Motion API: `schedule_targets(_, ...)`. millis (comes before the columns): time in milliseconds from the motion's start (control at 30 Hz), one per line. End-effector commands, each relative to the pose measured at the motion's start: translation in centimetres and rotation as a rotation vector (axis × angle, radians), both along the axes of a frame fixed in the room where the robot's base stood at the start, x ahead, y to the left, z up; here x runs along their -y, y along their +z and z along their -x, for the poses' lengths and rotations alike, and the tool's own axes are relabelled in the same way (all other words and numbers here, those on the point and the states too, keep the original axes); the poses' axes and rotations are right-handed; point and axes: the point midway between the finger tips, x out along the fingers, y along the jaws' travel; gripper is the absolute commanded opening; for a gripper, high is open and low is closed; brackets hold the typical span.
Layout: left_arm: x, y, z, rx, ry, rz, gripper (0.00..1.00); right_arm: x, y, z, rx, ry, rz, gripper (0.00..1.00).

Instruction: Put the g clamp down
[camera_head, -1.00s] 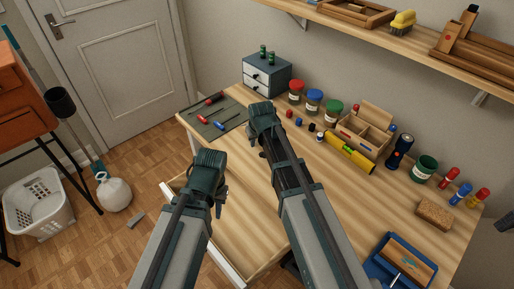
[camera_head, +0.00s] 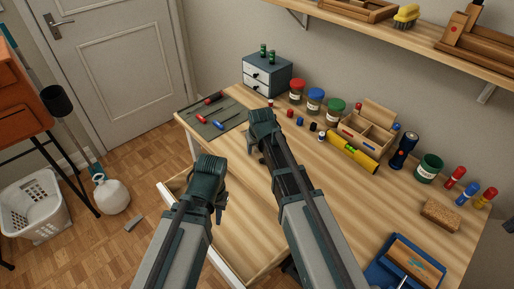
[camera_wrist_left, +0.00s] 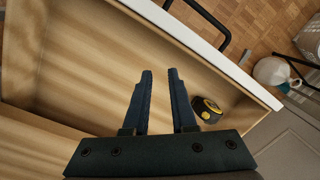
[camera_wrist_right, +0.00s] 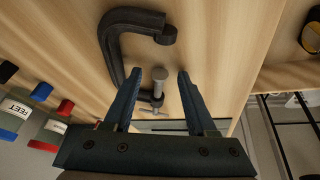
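The g clamp (camera_wrist_right: 114,42) is a dark C-shaped frame with a metal screw, seen in the right wrist view against the wooden desktop, where it appears to lie. In the head view the clamp is hidden by my right arm, and my right gripper (camera_head: 260,150) is low over the desk. My left gripper (camera_wrist_left: 160,73) is open and empty above the open drawer; in the head view it shows at the drawer (camera_head: 220,203).
The open drawer (camera_wrist_left: 65,60) holds a yellow-black tape measure (camera_wrist_left: 207,109). On the desk are a tool mat (camera_head: 212,118), jars (camera_head: 315,100), a wooden organiser (camera_head: 366,128), a yellow level (camera_head: 353,154) and a blue tray (camera_head: 378,268). The desk's middle right is clear.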

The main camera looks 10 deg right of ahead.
Motion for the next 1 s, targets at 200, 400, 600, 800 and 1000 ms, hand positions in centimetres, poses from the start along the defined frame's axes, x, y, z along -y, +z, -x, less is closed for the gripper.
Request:
schedule_targets(200,0.0,0.0,0.0,0.0,0.0,0.0,0.25,0.0,0.0,0.0,0.0,0.0,0.0,0.57)
schedule_targets(400,0.0,0.7,0.0,0.0,0.0,0.0,0.25,0.0,0.7,0.1,0.0,0.0,0.0,0.57)
schedule_targets(600,0.0,2.6,0.0,0.0,0.0,0.0,0.25,0.0,2.6,0.9,0.0,0.0,0.0,0.57)
schedule_targets(800,0.0,5.5,0.0,0.0,0.001,0.0,0.25,0.0,5.5,2.0,0.0,0.0,0.0,0.57)
schedule_targets(1000,0.0,8.5,0.0,0.0,0.001,0.0,0.25,0.0,8.5,3.3,0.0,0.0,0.0,0.57)
